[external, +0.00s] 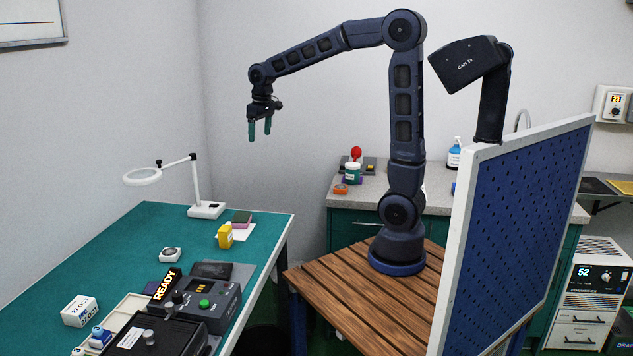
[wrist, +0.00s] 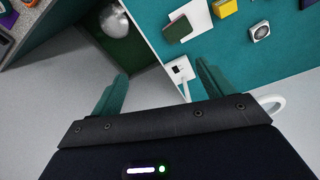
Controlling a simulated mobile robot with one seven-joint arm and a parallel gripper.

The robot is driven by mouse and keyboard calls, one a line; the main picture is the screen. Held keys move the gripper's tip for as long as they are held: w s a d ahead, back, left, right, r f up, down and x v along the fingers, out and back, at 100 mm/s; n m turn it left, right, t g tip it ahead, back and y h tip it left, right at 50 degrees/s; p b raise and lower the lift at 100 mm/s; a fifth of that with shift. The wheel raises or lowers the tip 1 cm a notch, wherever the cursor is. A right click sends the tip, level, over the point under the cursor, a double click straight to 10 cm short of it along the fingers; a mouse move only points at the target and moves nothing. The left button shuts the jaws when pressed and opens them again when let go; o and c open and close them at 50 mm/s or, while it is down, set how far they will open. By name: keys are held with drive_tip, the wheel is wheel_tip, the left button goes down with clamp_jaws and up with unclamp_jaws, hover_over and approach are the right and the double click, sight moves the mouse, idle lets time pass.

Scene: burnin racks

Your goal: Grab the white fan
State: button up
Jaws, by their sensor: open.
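The white fan (external: 170,254) is a small square block with a round dark centre, lying on the green table (external: 130,232). It also shows at the upper right of the wrist view (wrist: 260,31). My gripper (external: 259,128) is open and empty, with green fingers pointing down, high in the air above the far right part of the table area. The fan is well below it and to its left in the external view. In the wrist view, the open fingers (wrist: 162,72) are apart from the fan.
A magnifier lamp (external: 207,211) stands at the table's back. A control box with a READY sign (external: 166,284) is in front. A white box (external: 79,311) lies front left.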

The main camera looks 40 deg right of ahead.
drive_tip(key=w+a+f+n, duration=0.1)
drive_tip(key=a+f, duration=0.1)
drive_tip(key=a, duration=0.4)
drive_tip(key=w+a+f+n, duration=0.1)
drive_tip(key=w+a+f, duration=0.15)
drive_tip(key=a, duration=0.45)
drive_tip(key=n+g+h, duration=0.2)
drive_tip(key=n, duration=0.1)
hover_over(169, 252)
wheel_tip(169, 252, down, 24)
drive_tip(key=shift+a+r, duration=0.15)
drive_tip(key=shift+w+f, duration=0.1)
drive_tip(key=shift+f, duration=2.75)
drive_tip(key=c, duration=1.1)
